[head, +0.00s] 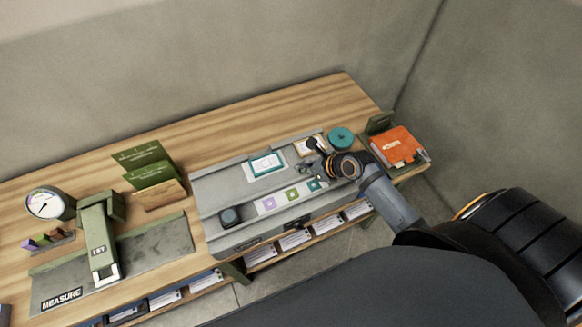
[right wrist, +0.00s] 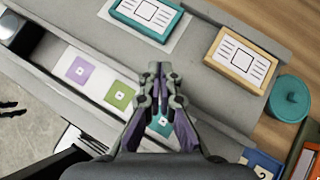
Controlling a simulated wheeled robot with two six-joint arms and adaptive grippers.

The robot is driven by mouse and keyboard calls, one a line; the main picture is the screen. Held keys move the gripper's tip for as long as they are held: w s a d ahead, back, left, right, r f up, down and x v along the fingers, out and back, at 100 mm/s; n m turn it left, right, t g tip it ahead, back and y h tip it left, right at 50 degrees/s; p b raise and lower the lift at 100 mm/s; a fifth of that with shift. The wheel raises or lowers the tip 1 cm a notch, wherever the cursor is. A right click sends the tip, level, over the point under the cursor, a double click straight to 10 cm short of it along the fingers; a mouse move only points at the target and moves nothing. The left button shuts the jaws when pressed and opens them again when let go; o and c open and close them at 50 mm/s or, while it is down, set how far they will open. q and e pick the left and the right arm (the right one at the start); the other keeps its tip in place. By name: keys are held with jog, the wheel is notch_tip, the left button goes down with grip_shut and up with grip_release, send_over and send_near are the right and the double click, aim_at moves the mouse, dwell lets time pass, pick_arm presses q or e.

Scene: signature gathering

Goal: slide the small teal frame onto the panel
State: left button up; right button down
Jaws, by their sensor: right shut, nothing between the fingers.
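The small teal frame (head: 267,164) lies on a pale rectangle on the grey work surface (head: 215,190), towards its back edge. It holds a white card with dark line drawings and also shows at the top of the right wrist view (right wrist: 146,16). Which surface is the panel I cannot tell for sure. My right gripper (head: 322,165) is shut and empty, to the right of the teal frame and apart from it. In the right wrist view its closed fingertips (right wrist: 160,70) are over the grey surface near a strip of coloured squares. My left gripper is not in view.
A wooden frame (right wrist: 240,58) and a round teal object (right wrist: 289,98) are right of the teal frame. The strip carries purple (right wrist: 80,70), green (right wrist: 120,95) and teal squares. A dark block (head: 230,217) stands at front left. An orange item (head: 397,146) is far right.

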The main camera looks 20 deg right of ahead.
aim_at(281, 165)
jog(key=x, duration=0.7)
jog(key=shift+f, duration=0.1)
jog(key=shift+w+a, duration=0.1)
jog(key=shift+w+a+r+p, duration=0.2)
jog(key=shift+w+p, duration=0.15)
jog(key=shift+p, duration=0.15)
jog(key=shift+w+a+r+p, duration=0.1)
jog(key=shift+w+a+p, duration=0.1)
jog(key=shift+w+p, duration=0.25)
jog(key=shift+f, duration=0.15)
